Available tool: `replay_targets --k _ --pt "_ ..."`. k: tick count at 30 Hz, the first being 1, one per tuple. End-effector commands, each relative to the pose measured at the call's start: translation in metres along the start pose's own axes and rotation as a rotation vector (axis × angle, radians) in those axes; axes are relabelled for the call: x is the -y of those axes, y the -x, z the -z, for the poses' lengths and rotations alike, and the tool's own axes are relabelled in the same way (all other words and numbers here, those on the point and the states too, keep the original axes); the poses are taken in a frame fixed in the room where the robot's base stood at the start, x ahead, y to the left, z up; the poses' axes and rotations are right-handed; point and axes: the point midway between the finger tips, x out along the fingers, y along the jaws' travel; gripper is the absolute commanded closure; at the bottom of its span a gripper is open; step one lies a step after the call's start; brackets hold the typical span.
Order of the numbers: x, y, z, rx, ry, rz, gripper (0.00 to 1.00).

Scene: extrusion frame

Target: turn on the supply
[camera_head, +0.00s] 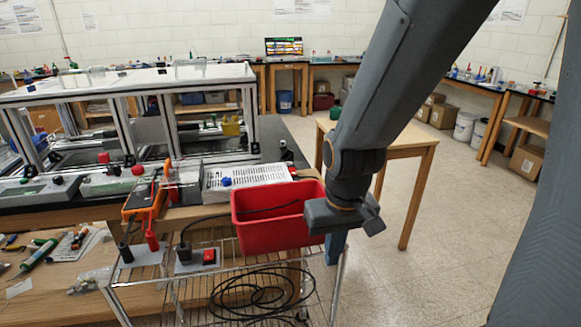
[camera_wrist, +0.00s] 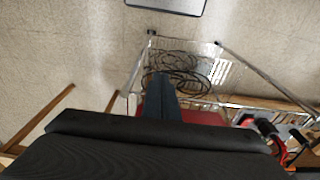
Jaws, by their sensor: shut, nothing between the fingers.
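A silver perforated box (camera_head: 250,176), which looks like the power supply, lies on the bench behind the red bin, with a small blue part at its left end. A grey box with a red switch (camera_head: 209,256) sits on the wire cart, left of the red bin; whether the switch is on or off is too small to tell. My gripper (camera_head: 336,248) is shut and empty, pointing down at the right end of the bin, to the right of the switch. Its blue-grey fingers show closed together in the wrist view (camera_wrist: 162,88).
The red bin (camera_head: 270,215) stands between my gripper and the switch. A wire cart (camera_head: 175,288) holds coiled black cable (camera_head: 250,292) lower down. An orange meter (camera_head: 144,200) with leads is at left. A wooden table (camera_head: 400,150) stands behind my arm; floor at right is clear.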

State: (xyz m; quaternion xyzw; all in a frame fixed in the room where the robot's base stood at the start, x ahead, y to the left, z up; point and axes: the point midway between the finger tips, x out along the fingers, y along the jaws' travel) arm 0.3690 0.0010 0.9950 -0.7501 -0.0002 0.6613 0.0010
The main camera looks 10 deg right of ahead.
Motion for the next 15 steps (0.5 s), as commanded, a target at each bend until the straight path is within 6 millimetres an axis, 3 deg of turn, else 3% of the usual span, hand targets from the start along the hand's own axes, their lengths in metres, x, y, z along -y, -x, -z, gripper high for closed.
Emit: replay_targets --k 5,8,11,15 --pt "-0.001 0.003 0.004 -0.011 0.008 -0.002 1.0" --pt "-0.004 0.015 0.022 -0.063 0.041 -0.009 1.0" --pt "-0.008 0.035 0.054 -0.157 0.106 -0.026 1.0" --pt "-0.015 0.06 0.116 -0.326 0.244 -0.065 1.0"
